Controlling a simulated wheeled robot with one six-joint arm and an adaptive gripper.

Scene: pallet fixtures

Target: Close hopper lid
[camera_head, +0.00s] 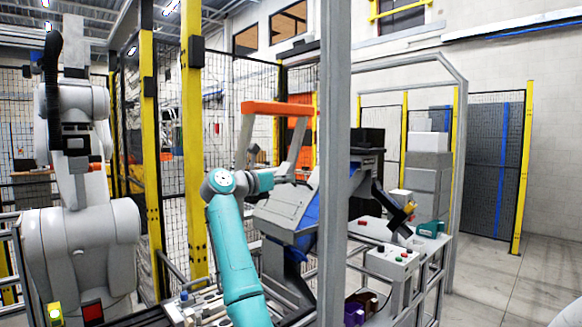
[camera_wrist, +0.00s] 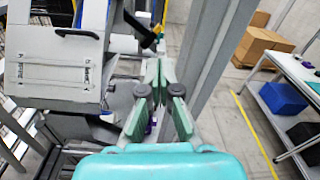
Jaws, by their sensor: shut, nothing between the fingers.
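The hopper (camera_head: 285,205) is a grey sloped box with blue side parts, at the middle of the head view. A grey frame with an orange crossbar (camera_head: 277,108) stands raised above it; I cannot tell whether this is the lid. In the wrist view the hopper's grey front panel (camera_wrist: 55,75) fills the upper left, with a thin wire handle on it and a dark handle (camera_wrist: 77,34) above. My gripper (camera_wrist: 160,64) is shut and empty, to the right of that panel and apart from it. In the head view my teal arm reaches up to the hopper, and its gripper end is hard to make out.
A grey post (camera_head: 335,150) stands just right of the hopper. A control box with buttons (camera_head: 391,262) is on the stand beyond it. A white and grey robot arm (camera_head: 82,240) is at left. In the wrist view, a table with a blue bin (camera_wrist: 283,99) is at right.

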